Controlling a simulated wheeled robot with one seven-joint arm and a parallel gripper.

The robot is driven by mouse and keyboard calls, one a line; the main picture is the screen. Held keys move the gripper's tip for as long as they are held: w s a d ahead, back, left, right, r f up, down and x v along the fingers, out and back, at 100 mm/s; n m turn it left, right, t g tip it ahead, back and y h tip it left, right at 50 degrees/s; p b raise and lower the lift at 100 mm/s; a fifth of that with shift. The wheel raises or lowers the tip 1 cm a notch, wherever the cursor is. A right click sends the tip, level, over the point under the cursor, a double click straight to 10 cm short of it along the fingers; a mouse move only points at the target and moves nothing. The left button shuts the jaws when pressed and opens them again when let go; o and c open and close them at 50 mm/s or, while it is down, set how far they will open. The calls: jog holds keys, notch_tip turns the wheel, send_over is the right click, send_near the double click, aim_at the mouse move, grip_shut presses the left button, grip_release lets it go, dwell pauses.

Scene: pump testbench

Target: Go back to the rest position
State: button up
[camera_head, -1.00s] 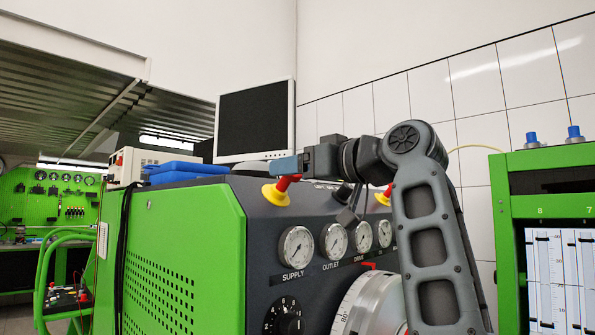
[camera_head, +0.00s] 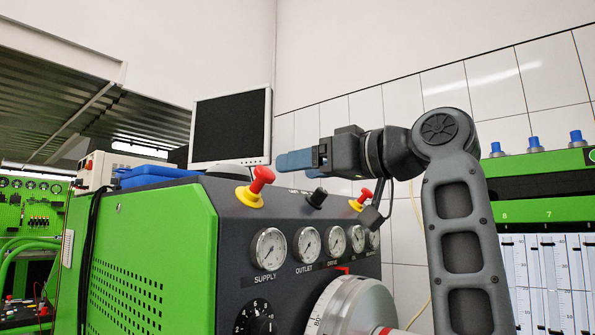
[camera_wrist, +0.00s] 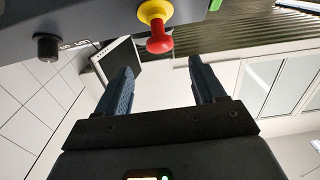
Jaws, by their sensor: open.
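My gripper (camera_head: 295,160) is raised above the dark control panel of the testbench, to the right of the monitor in the head view. In the wrist view my gripper (camera_wrist: 160,80) is open, with two blue fingers apart and nothing between them. A red and yellow emergency knob (camera_head: 257,185) stands on the panel, to the lower left of the fingertips and apart from them. It also shows in the wrist view (camera_wrist: 156,30), beyond the fingers. A second red and yellow knob (camera_head: 362,198) stands under my wrist.
A black knob (camera_head: 316,197) sits between the red ones. Several gauges, including the supply gauge (camera_head: 268,249), line the panel. A monitor (camera_head: 231,128) and a blue case (camera_head: 150,175) are on top. A green cabinet (camera_head: 540,212) stands at the right. The wall side above is clear.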

dwell(0.4)
